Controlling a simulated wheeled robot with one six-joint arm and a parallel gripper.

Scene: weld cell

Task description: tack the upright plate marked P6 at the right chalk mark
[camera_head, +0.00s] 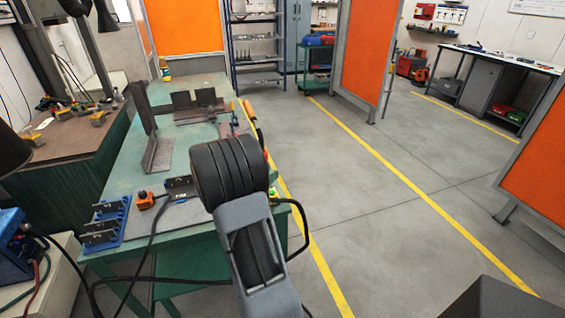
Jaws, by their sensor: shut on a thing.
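No P6 marking or chalk mark can be read at this size. A tall dark upright plate (144,112) stands on the green welding table (122,178), with a flat brownish plate (158,156) at its foot. Two small dark upright plates (181,99) stand side by side farther back. Another small dark piece with a pale marking (178,187) is just left of my arm; its marking is unreadable. My arm's black ribbed part and grey link cover the table's right front. My gripper is hidden behind them, so its jaws and anything in them do not show.
Black cables loop around the front. A brown-topped bench (60,140) and blue machine (20,248) stand left. The floor right of the table is open, up to orange screens (366,50).

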